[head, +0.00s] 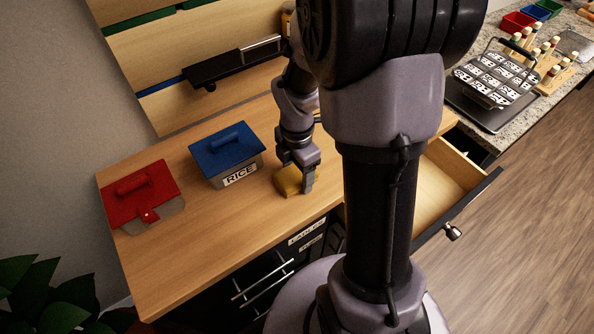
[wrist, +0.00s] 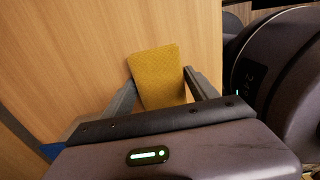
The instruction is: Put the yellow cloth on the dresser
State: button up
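The yellow cloth (head: 287,181) is a small folded pad at the wooden dresser top (head: 215,225), to the right of the blue-lidded box. In the wrist view the cloth (wrist: 158,72) lies between the two fingers of my gripper (wrist: 159,75). The fingertips stand apart, one at each side edge of the cloth, seemingly at its edges. I cannot tell whether they press on it. In the head view my gripper (head: 297,177) points down over the cloth and hides part of it. Whether the cloth rests on the top or is just above it is unclear.
A blue-lidded box labelled RICE (head: 228,156) and a red-lidded box (head: 142,196) stand to the left. An open drawer (head: 448,190) juts out at the right. A black shelf (head: 235,65) is on the panel behind. The dresser top's front left is clear.

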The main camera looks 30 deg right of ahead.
aim_at(297, 173)
jog(key=shift+o, duration=0.7)
notch_tip(297, 173, up, 12)
jog(key=p, duration=0.5)
jog(key=s+a+r+m+t+y, duration=0.1)
jog(key=s+a+r+m+t, duration=0.2)
jog(key=m, duration=0.8)
jog(key=s+a+r+m+t+y, duration=0.1)
jog(key=s+a+r+m+t, duration=0.1)
jog(key=s+a+r+m, duration=0.6)
jog(key=a+r+m, duration=0.2)
jog(key=a+m, duration=0.1)
jog(key=a, duration=0.1)
jog(key=shift+s+r+m+t, duration=0.15)
jog(key=shift+m+t, duration=0.25)
